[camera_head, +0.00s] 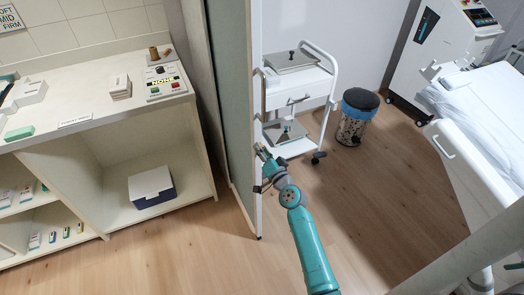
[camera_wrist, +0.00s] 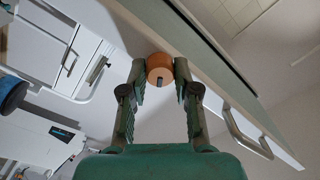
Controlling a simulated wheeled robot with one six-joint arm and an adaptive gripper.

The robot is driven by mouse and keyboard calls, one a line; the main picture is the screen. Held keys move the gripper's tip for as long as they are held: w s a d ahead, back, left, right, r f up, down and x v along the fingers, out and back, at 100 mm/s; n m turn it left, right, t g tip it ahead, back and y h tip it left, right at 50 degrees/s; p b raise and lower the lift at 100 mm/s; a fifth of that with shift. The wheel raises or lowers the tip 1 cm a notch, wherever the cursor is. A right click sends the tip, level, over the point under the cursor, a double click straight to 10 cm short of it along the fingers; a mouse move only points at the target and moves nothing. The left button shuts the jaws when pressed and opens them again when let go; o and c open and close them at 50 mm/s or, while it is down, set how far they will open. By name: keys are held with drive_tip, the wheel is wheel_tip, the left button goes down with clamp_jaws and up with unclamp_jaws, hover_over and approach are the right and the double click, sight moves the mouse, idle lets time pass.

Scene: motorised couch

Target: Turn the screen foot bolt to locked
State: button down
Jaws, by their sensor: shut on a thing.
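The screen (camera_head: 228,90) is a tall grey-green panel with a pale edge, standing on the floor in the middle of the head view. Its pale frame (camera_wrist: 212,72) runs slantwise across the wrist view. My gripper (camera_head: 262,157) is at the screen's right edge, low down. In the wrist view its two fingers are shut on an orange-brown round knob (camera_wrist: 159,64), one finger on each side, beside the screen's frame. This appears to be the foot bolt's knob. A dark slot or pin shows under it. I cannot tell whether the bolt is locked.
A white trolley (camera_head: 331,84) stands just behind the gripper. A speckled bin (camera_head: 353,128) and a white couch (camera_head: 480,95) are farther right. A counter (camera_head: 60,115) with a control box (camera_head: 165,84) is at left.

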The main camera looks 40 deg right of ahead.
drive_tip(key=m, duration=0.6)
drive_tip(key=shift+f+m, duration=0.1)
drive_tip(key=shift+m, duration=0.3)
idle(0.4)
drive_tip(key=c, duration=0.8)
unclamp_jaws()
drive_tip(key=shift+c, duration=0.2)
drive_tip(key=v, duration=1.2)
drive_tip(key=shift+a, duration=0.1)
